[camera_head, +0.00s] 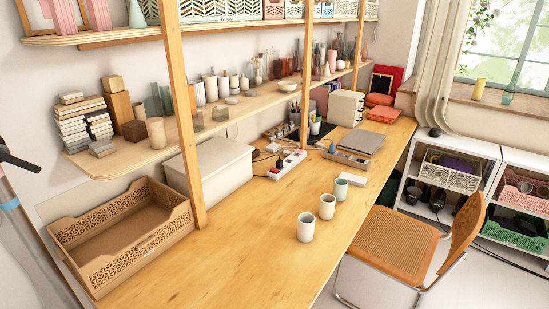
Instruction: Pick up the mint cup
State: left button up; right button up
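The mint cup (341,188) stands upright on the wooden desk (250,262). It is the farthest of three cups in a slanting row. A cream cup (327,206) stands in front of it, and a whitish cup (306,228) is nearest. The cups are close together but look apart. A flat white box (351,178) lies just behind the mint cup.
A brown openwork crate (130,255) and a white box (208,172) sit left of the cups, with a wooden post (183,110) between. Power strips (288,164) lie behind. A cane chair (395,243) stands at right. The front of the desk is clear.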

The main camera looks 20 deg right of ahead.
aim_at(341, 187)
jog(key=z, duration=1.3)
